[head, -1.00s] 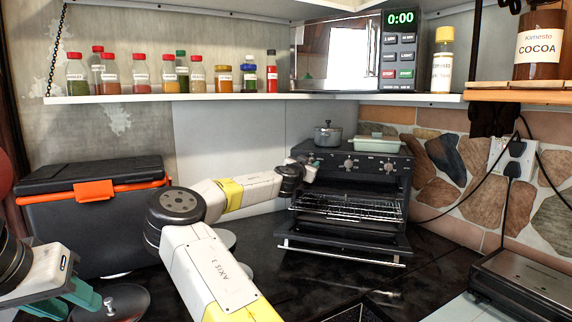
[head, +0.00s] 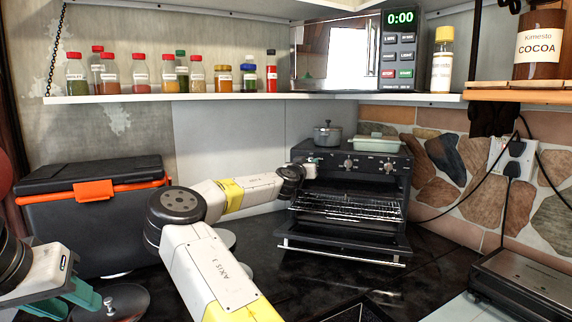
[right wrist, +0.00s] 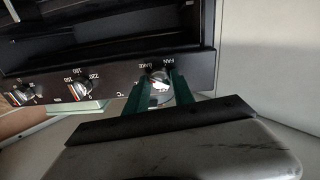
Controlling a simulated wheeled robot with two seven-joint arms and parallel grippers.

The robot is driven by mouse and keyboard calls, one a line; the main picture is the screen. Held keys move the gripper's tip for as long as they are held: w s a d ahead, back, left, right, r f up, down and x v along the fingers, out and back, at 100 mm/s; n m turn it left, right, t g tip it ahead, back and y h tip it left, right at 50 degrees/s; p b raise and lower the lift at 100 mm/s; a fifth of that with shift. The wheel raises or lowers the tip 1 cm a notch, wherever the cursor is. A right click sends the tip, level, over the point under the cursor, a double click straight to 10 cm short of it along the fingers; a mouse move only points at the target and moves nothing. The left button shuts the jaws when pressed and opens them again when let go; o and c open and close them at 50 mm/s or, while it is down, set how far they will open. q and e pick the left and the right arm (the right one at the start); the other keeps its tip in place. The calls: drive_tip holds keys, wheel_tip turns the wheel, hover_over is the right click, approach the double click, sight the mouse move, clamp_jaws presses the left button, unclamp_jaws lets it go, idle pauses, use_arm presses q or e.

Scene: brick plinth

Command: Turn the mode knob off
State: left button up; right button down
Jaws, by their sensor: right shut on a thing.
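The black toaster oven (head: 350,210) stands at the back of the counter with its door folded down. In the right wrist view, the mode knob (right wrist: 160,86) is on the oven's control panel (right wrist: 118,82), by the FAN and BAKE labels. My right gripper (right wrist: 161,90) has its green fingers on either side of this knob, shut on it. In the head view my right gripper (head: 311,164) is at the panel's left end and covers the knob. My left gripper (head: 68,300) is at the lower left, empty, its green fingers apart.
Two other knobs, a temperature knob (right wrist: 80,87) and a farther one (right wrist: 23,94), are on the panel. A wire rack (head: 345,207) is in the oven. A small pot (head: 327,135) and a green dish (head: 376,144) stand on top. A black cooler (head: 95,220) is at left.

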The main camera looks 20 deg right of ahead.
drive_tip(key=shift+f+n+t+y, duration=0.1)
drive_tip(key=shift+n+t+y, duration=0.3)
drive_tip(key=shift+n, duration=5.85)
drive_tip(key=shift+f+n+t+y, duration=0.1)
drive_tip(key=shift+n+t+y, duration=0.3)
drive_tip(key=shift+n, duration=5.85)
drive_tip(key=c, duration=1.1)
unclamp_jaws()
drive_tip(key=shift+s, duration=0.1)
drive_tip(key=shift+r, duration=0.1)
